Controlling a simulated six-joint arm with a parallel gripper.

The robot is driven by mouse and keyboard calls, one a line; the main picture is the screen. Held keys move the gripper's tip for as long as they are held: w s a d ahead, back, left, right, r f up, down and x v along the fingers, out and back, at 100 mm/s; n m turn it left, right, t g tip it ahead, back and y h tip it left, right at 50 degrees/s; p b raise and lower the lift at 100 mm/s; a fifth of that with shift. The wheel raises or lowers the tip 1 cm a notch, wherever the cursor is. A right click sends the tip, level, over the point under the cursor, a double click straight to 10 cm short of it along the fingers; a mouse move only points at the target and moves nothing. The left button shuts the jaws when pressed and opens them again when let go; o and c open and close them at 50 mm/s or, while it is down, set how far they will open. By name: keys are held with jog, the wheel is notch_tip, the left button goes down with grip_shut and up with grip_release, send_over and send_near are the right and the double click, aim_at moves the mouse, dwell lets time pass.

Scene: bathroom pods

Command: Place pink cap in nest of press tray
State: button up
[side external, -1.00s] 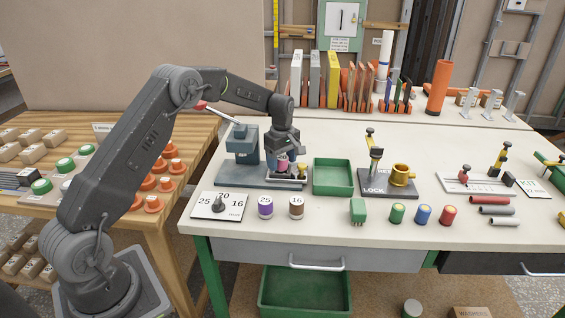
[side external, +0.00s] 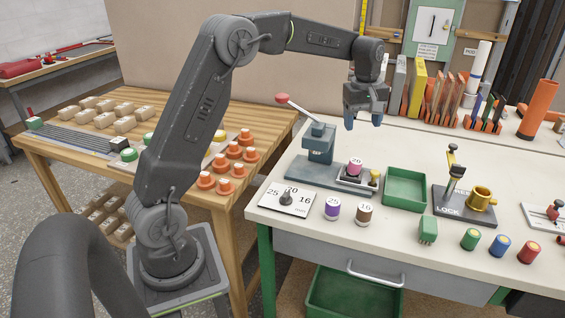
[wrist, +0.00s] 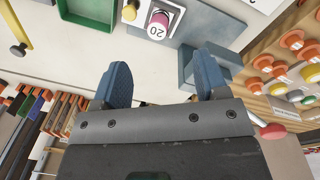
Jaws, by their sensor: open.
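The pink cap (side external: 355,162), marked 20 on its top, sits upright in the metal press tray (side external: 344,182) in front of the grey-blue press (side external: 320,142). In the wrist view the cap (wrist: 158,20) stands in the tray (wrist: 179,20), near the top edge of the picture. How fully it is seated in the nest cannot be told. My gripper (side external: 362,124) is open and empty, raised above the table behind and clear of the cap. In the wrist view its two blue fingers (wrist: 163,78) are wide apart with only bare table between them.
A brass-coloured knob (side external: 375,176) stands at the tray's right end. A green bin (side external: 405,172) is to its right. The press's red-tipped lever (side external: 283,98) sticks up left.

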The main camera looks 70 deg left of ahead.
jog(key=s+d+r+m+t, duration=0.1)
jog(key=s+d+r+m, duration=0.35)
jog(key=s, duration=0.35)
jog(key=s+d+r+m+t, duration=0.25)
jog(key=s+d+m, duration=0.2)
jog(key=s, duration=0.35)
jog(key=s+d+f+m, duration=0.2)
jog(key=s+m, duration=0.1)
jog(key=s, duration=0.4)
jog(key=s+d+f+m+t, duration=0.1)
jog(key=s+d+f+m, duration=0.1)
jog(key=s, duration=0.5)
jog(key=shift+s+d+m, duration=0.15)
jog(key=shift+d+m, duration=0.35)
